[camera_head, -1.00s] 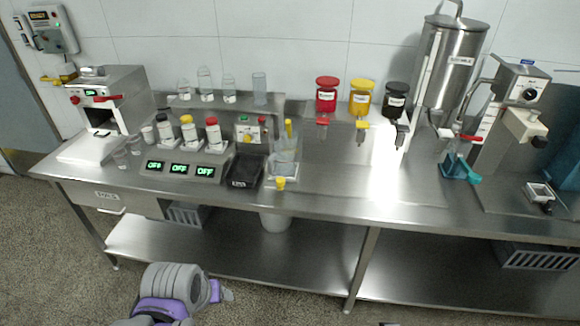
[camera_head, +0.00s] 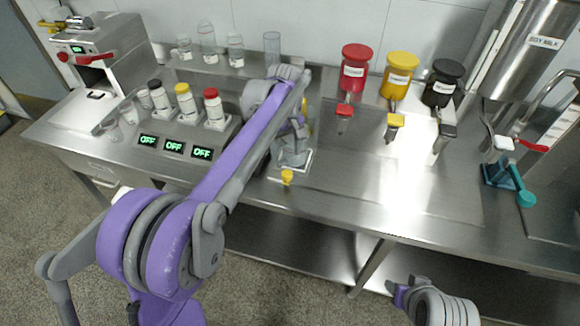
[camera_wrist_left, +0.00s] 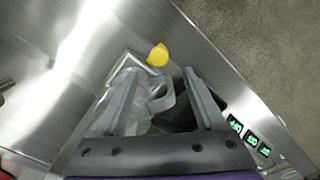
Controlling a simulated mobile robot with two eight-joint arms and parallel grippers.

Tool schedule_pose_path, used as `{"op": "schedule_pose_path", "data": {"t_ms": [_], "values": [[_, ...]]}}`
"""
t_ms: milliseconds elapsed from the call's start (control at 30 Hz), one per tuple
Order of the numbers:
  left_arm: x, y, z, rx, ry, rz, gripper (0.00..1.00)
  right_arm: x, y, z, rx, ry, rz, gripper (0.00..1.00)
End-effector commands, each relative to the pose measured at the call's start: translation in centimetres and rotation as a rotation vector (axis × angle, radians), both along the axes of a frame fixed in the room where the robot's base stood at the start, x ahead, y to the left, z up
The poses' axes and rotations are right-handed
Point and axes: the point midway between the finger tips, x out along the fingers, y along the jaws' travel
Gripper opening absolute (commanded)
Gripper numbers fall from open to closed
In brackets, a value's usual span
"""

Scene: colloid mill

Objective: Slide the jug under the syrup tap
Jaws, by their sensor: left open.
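The clear jug (camera_head: 293,152) stands on a small square stand on the steel counter, partly hidden by my left arm. In the left wrist view the jug (camera_wrist_left: 160,107) shows its curved handle between my fingers. My left gripper (camera_head: 298,126) is over the jug; in the left wrist view its two fingers (camera_wrist_left: 160,76) are apart, one on each side of the handle. Contact cannot be told. Syrup taps hang under the red (camera_head: 344,112), yellow (camera_head: 394,122) and black (camera_head: 444,130) dispensers, right of the jug.
A yellow knob (camera_head: 287,177) sits in front of the jug. Bottles and a row of OFF displays (camera_head: 174,146) stand to the left. A steel soy milk tank (camera_head: 532,60) and a teal tool (camera_head: 500,172) are on the right. Counter below the taps is clear.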

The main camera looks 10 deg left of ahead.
Motion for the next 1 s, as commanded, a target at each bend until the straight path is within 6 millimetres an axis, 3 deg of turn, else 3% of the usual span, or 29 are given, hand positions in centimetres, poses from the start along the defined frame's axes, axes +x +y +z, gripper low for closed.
{"op": "schedule_pose_path", "data": {"t_ms": [200, 400, 600, 867, 1000], "values": [[0.0, 0.0, -4.4, 0.000, 0.000, -0.001, 0.72, -0.1, 0.0, -0.3, 0.000, 0.002, 0.000, 0.50], [0.0, 0.0, -7.4, 0.000, -0.001, -0.001, 0.72, -0.1, 0.0, -0.5, 0.000, 0.003, 0.000, 0.50], [0.0, 0.0, -8.6, 0.000, -0.001, -0.002, 0.72, -0.2, 0.0, -0.5, 0.000, 0.003, 0.000, 0.50], [0.0, 0.0, -8.7, 0.000, -0.001, -0.002, 0.72, -0.2, 0.0, -0.5, 0.000, 0.003, 0.000, 0.50], [0.0, 0.0, -8.7, 0.000, -0.001, -0.002, 0.47, -0.2, 0.0, -0.5, 0.000, 0.003, 0.000, 0.50]]}}
